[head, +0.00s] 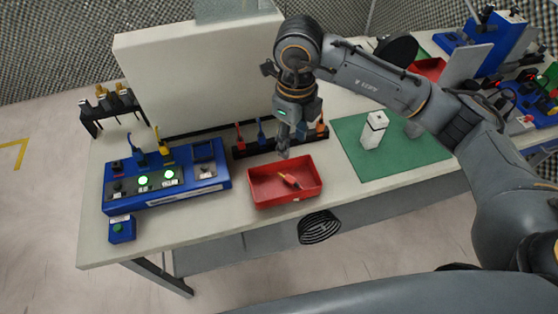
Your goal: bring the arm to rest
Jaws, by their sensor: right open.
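My right arm comes in from the right in the head view. Its gripper (284,146) points down just above and behind the red tray (257,199). The jaws look small here, but they are open and seem to hold nothing. A red-and-yellow connector or plug (290,181) lies in the red tray, apart from the gripper. My left gripper is not in view.
A blue device (140,195) with green lights stands at the left of the table (230,225). A black rack (245,150) with coloured plugs is behind the tray. A white bottle-like block (374,130) stands on a green mat (425,150). A white panel (190,80) rises behind.

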